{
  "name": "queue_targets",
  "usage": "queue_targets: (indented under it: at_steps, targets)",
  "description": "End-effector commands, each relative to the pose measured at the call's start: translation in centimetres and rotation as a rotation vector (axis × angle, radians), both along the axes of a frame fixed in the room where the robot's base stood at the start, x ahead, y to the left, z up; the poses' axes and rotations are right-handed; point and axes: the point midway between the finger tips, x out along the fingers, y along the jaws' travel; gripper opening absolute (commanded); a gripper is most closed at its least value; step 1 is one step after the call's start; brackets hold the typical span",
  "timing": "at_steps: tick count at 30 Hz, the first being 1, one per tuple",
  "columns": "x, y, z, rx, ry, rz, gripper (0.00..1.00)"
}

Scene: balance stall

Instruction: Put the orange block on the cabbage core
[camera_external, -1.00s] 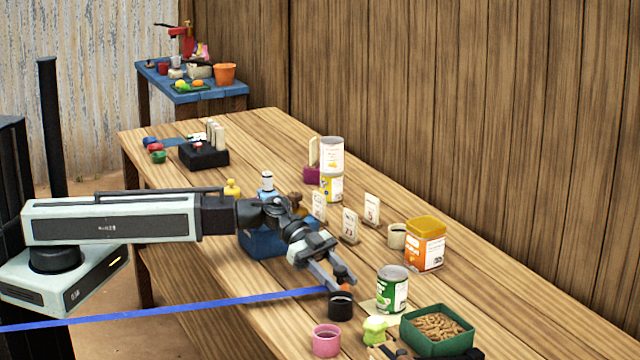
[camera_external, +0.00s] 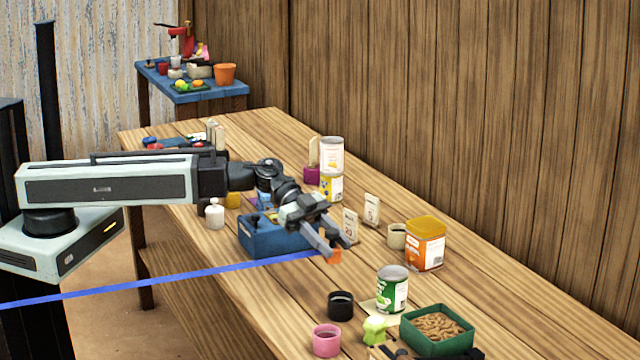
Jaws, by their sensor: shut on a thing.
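My gripper (camera_external: 334,249) is shut on the orange block (camera_external: 334,257), which shows just below the fingertips. It holds the block above the table, to the right of the blue crate (camera_external: 268,242). The pale green, lumpy piece (camera_external: 375,330) near the front of the table looks like the cabbage core. It stands upright, apart from my gripper, lower and to the right in the picture.
A black cup (camera_external: 340,306) and a pink cup (camera_external: 326,341) stand left of the green piece. A green-labelled can (camera_external: 392,289) and a green tray of brown pieces (camera_external: 437,329) stand close by. An orange tub (camera_external: 425,243) and number cards (camera_external: 350,226) are farther back.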

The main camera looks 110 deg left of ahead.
Motion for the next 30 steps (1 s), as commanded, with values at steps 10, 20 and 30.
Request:
queue_targets:
  at_steps: [10, 20, 30]
  targets:
    - [-2.3, -12.0, 0.6, -0.001, 0.0, -0.152, 0.0]
    - [-0.6, -13.7, 0.5, -0.002, 0.001, -0.18, 0.0]
    - [9.8, -13.8, -0.6, 0.0, 0.001, -0.18, 0.0]
